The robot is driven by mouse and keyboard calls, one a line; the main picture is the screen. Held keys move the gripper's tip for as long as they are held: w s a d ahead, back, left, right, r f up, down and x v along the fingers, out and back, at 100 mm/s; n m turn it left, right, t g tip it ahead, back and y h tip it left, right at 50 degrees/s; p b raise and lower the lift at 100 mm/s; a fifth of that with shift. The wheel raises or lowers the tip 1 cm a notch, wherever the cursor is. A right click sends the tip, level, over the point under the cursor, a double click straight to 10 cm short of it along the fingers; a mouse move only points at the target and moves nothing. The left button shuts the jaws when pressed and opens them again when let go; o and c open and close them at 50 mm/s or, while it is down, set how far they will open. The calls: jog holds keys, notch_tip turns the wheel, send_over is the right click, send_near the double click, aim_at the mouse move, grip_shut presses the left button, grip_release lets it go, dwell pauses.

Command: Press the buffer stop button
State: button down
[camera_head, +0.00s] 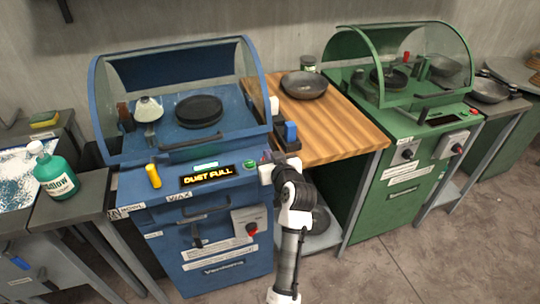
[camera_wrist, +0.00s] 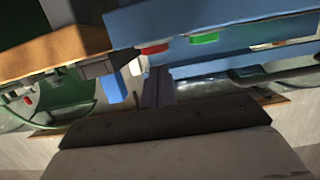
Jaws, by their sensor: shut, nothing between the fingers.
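The blue buffer machine (camera_head: 222,207) stands left of centre in the head view, with a lit "DUST FULL" display (camera_head: 207,176) on its front panel. A green button (camera_head: 249,163) is right of the display, and it also shows in the wrist view (camera_wrist: 204,38). Beside it in the wrist view is a red button (camera_wrist: 154,48); in the head view my gripper seems to hide it. My gripper (camera_head: 266,158) is shut and empty at the right end of the panel. In the wrist view its fingertips (camera_wrist: 158,75) are close to the red button; I cannot tell whether they touch.
A wooden table (camera_head: 340,130) with a dark pan (camera_head: 304,85) stands right of the blue machine. A small blue object (camera_head: 291,132) sits at its near left edge, close to my gripper. A green machine (camera_head: 400,190) stands further right. A yellow-handled item (camera_head: 153,176) is left on the panel.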

jog(key=shift+f, duration=0.5)
jog(key=shift+s+f+b, duration=0.1)
jog(key=shift+f+b, duration=0.75)
jog(key=shift+f, duration=0.3)
jog(key=r+p, duration=0.1)
jog(key=r, duration=0.1)
jog(key=r+p, duration=0.2)
jog(key=r, duration=0.1)
jog(key=shift+s+d, duration=0.15)
jog(key=shift+s, duration=0.05)
jog(key=b+v, duration=0.3)
jog(key=v, duration=0.6)
jog(key=shift+s+r, duration=0.2)
jog(key=shift+r, duration=0.05)
